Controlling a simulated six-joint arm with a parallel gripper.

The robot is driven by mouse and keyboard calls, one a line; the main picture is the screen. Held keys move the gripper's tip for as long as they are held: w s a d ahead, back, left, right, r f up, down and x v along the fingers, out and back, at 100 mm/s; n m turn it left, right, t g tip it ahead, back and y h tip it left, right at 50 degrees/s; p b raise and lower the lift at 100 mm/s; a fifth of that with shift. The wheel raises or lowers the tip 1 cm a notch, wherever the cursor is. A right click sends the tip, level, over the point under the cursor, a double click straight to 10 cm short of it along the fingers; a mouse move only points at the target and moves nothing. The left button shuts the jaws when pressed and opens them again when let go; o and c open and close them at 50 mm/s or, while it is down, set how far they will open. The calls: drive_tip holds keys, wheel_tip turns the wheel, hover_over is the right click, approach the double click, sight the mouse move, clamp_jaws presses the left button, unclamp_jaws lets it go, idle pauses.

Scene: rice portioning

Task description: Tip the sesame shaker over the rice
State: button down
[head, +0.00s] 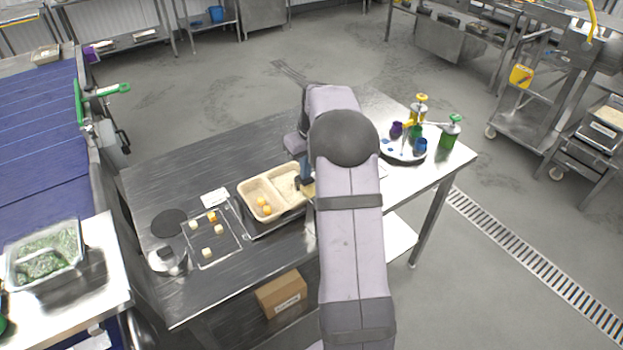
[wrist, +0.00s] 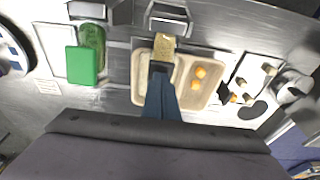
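My gripper (wrist: 160,72), with dark blue fingers, is shut on a small tan-gold speckled piece, which I take for the sesame shaker (wrist: 165,45). In the head view my gripper (head: 305,178) is largely hidden by my arm, and only a bit of the shaker (head: 309,191) shows. They are above the beige two-compartment tray (wrist: 137,98), over the compartment with pale contents that look like rice (head: 285,186). The other compartment holds orange balls (wrist: 198,78). I cannot tell how far the shaker is tilted.
A clear tray (head: 207,254) with small food pieces and a dark disc (head: 169,222) lie to the left. The wrist view shows a green box (wrist: 82,66).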

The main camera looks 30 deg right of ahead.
drive_tip(key=shift+w+f, duration=0.1)
drive_tip(key=shift+f, duration=0.4)
drive_tip(key=shift+r, duration=0.1)
idle(0.6)
drive_tip(key=shift+s+r+p, duration=0.25)
drive_tip(key=shift+r+p, duration=0.3)
drive_tip(key=shift+r, duration=0.35)
drive_tip(key=shift+s+r+p, duration=0.25)
drive_tip(key=shift+r+p, duration=0.3)
drive_tip(key=shift+r, duration=0.35)
drive_tip(key=shift+s+r+p, duration=0.25)
drive_tip(key=shift+r+p, duration=0.3)
drive_tip(key=shift+r, duration=0.35)
drive_tip(key=s+a, duration=0.5)
drive_tip(key=a, duration=0.5)
drive_tip(key=s+a+f+g, duration=0.1)
drive_tip(key=s+a, duration=0.5)
drive_tip(key=s, duration=0.4)
drive_tip(key=s+a+f+g, duration=0.1)
drive_tip(key=s+a+f, duration=0.1)
drive_tip(key=s+a, duration=0.5)
drive_tip(key=s, duration=0.4)
drive_tip(key=shift+a+f, duration=0.3)
